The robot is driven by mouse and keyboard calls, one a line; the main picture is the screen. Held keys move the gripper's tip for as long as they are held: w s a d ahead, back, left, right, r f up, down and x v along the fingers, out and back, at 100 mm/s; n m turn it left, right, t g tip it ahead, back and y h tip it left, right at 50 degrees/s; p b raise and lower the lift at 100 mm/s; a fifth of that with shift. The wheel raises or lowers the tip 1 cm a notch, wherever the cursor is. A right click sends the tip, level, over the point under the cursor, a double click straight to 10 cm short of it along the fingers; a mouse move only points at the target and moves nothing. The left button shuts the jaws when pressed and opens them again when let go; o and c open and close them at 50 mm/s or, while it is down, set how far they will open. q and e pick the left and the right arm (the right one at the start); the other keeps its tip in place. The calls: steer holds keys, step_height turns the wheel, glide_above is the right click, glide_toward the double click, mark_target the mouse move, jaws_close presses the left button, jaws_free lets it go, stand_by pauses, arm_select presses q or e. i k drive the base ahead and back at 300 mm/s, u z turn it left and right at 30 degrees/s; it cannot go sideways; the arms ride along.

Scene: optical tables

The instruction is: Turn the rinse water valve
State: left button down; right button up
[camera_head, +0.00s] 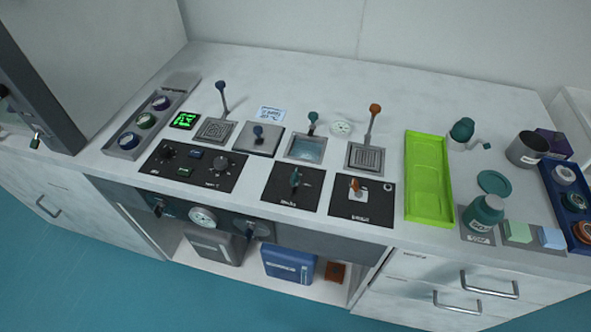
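Two small black panels sit side by side at the front of the bench. The left one carries an upright teal valve handle (295,178), and the right one carries an orange-tipped handle (355,186). Their labels are too small to read, so I cannot tell for certain which is the rinse water valve. Behind the orange handle is a grated drain (365,158) with an orange-topped lever (374,112). Neither of my grippers shows in this view.
A black control panel (194,166) with knobs lies left of the valves. A gauge (203,217) sits on the front face below. A green tray (428,180), teal bottle (484,213) and metal cup (526,149) stand to the right. The bench back is mostly clear.

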mark_target(294, 179)
steer(key=u, duration=2.15)
steer(key=k, duration=1.1)
steer(key=z, duration=0.9)
